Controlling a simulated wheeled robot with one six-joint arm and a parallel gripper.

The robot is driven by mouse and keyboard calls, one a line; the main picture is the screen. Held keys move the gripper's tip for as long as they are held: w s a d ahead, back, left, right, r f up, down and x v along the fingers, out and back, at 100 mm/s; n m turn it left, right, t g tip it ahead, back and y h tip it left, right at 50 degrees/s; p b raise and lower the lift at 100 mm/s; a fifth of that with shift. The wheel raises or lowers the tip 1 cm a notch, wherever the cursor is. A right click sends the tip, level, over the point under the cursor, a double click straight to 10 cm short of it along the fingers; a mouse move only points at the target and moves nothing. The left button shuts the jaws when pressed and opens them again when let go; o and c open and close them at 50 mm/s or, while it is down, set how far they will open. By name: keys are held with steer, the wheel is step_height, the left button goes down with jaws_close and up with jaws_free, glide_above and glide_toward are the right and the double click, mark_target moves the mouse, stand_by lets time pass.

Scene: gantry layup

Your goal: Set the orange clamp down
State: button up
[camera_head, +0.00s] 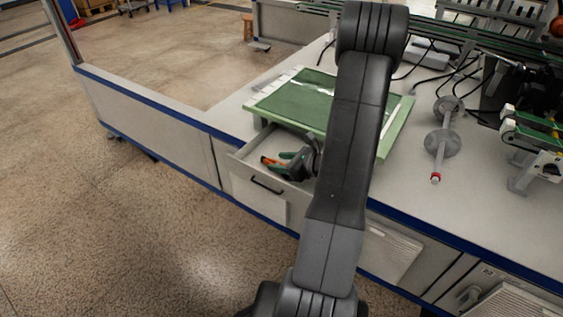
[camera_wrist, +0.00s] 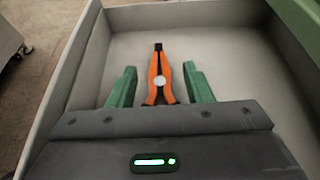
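The orange clamp (camera_wrist: 153,80) with a dark tip lies inside an open drawer, handles toward my gripper. It also shows as a small orange patch (camera_head: 268,161) in the head view. My gripper (camera_wrist: 160,69) is open, with one green finger on each side of the clamp and a visible gap on both sides. In the head view my gripper (camera_head: 283,160) is low inside the drawer (camera_head: 235,163). The clamp appears to rest on the drawer floor, though its near end is hidden by the gripper body.
The drawer's walls stand close around the gripper. Above it on the workbench (camera_head: 405,190) lies a green mat or board (camera_head: 305,103). A grey shaft with discs (camera_head: 441,143) lies to the right. Cables and machinery fill the back right. Open floor lies to the left.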

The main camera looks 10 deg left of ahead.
steer(key=shift+r, duration=0.15)
steer(key=p+v, duration=0.2)
steer(key=v, duration=1)
stand_by(1.1)
